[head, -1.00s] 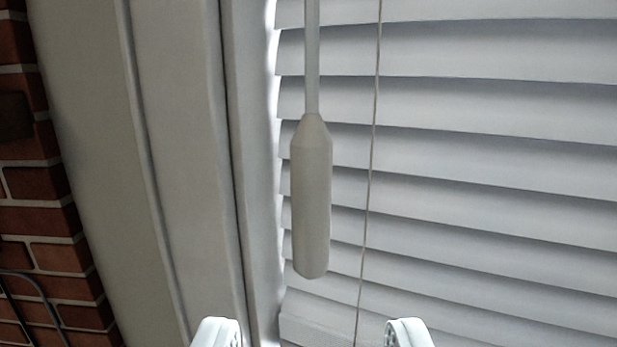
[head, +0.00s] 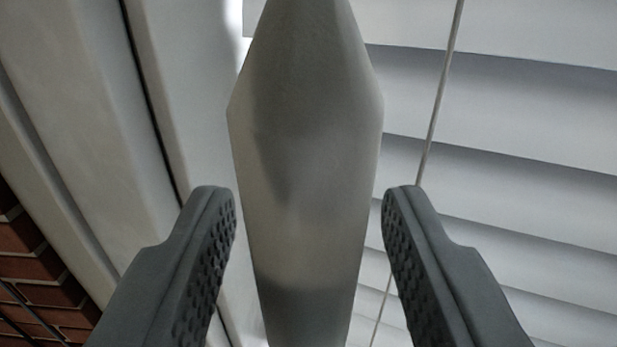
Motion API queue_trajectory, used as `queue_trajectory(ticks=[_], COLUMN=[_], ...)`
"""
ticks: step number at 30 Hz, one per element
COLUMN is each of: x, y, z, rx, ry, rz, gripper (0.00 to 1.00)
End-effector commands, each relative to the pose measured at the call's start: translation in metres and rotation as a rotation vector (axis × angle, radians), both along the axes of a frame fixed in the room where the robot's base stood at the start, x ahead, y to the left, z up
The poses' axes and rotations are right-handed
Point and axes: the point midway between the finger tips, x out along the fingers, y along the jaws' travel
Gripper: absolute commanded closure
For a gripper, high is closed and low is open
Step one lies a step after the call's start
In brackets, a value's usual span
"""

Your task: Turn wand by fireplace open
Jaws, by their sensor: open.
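The wand (head: 305,160) is a pale grey faceted handle hanging upright in the middle of the head view, very near the camera. Its top tapers toward the upper edge, and its lower end runs out of the picture. My gripper (head: 309,195) is open, with one dark padded finger on each side of the wand's handle. A narrow gap shows between each fingertip and the wand. A soft shadow falls across the handle's lower part.
White blinds (head: 510,120) with tilted slats lie behind the wand. A thin cord (head: 437,105) hangs just right of it. The pale window frame (head: 85,120) stands at left, with red brick (head: 35,270) at the lower left corner.

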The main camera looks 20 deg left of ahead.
Motion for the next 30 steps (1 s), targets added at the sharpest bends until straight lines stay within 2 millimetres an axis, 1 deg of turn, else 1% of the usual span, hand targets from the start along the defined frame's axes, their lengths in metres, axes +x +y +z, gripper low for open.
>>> queue_trajectory(ticks=[3,12,13,14,18,19,30], x=[0.0043,0.0053,0.0053,0.0052,0.0052,0.0052,0.0051], y=[0.0012,0.0014,0.0014,0.0014,0.0014,0.0014,0.0019], z=[-0.0003,-0.0002,-0.0002,-0.0002,-0.0002,-0.0002,-0.0004], rx=[0.0,0.0,0.0,0.0,0.0,0.0,-0.001], ry=[0.001,0.0,0.0,0.0,0.0,0.0,0.001], rz=[0.0,0.0,0.0,0.0,0.0,0.0,-0.022], gripper=[0.57,0.57,0.61,0.67,0.94,0.99,0.99])
